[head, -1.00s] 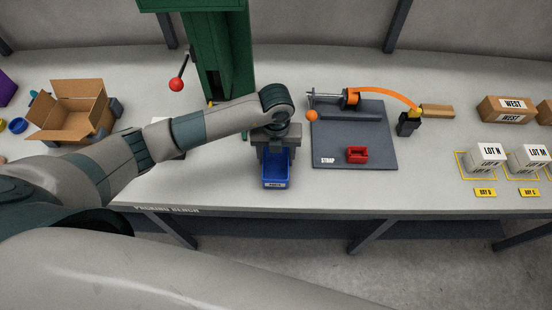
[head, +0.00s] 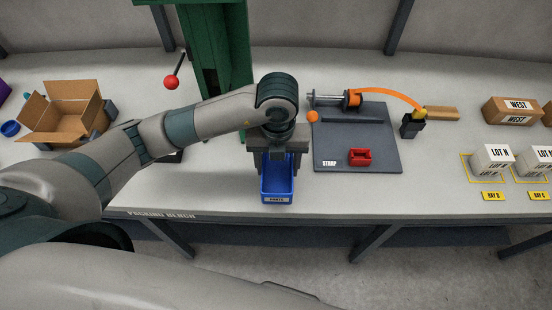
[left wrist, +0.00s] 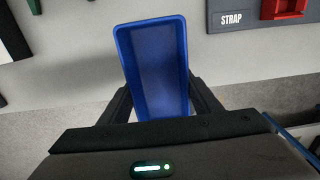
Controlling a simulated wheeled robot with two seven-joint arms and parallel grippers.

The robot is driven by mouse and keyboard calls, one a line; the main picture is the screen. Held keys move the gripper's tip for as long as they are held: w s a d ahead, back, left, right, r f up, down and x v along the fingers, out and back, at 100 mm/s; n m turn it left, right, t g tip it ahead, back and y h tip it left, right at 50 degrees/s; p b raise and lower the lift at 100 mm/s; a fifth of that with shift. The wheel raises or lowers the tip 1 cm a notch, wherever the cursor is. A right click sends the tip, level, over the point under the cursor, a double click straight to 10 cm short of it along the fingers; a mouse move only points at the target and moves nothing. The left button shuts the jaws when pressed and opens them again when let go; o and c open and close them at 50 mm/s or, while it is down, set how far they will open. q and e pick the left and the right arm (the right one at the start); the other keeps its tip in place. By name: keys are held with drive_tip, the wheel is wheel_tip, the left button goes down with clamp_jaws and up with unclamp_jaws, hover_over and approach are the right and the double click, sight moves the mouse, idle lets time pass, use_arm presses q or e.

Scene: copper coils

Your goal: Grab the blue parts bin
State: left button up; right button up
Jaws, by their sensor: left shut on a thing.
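The blue parts bin (head: 277,190) is near the front edge of the bench, with a white label on its front. It is open at the top, and in the left wrist view the bin (left wrist: 158,65) looks empty inside. My left gripper (head: 277,165) comes down over its back part, one finger on each side, and is shut on it. The fingers also show along both side walls in the left wrist view. The gripper hides the back of the bin. My right gripper is not in view.
A green press (head: 213,70) with a red-knobbed lever (head: 172,82) stands behind. An open cardboard box (head: 62,118) is at left. The bench front edge (head: 330,214) is close to the bin.

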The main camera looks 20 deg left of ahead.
use_arm(q)
drive_tip(key=s+r, duration=0.1)
drive_tip(key=s+d+r, duration=0.1)
drive_tip(key=s, duration=0.1)
drive_tip(key=s+d+r, duration=0.1)
drive_tip(key=shift+s+r, duration=0.15)
drive_tip(key=shift+s, duration=0.25)
drive_tip(key=shift+a, duration=0.1)
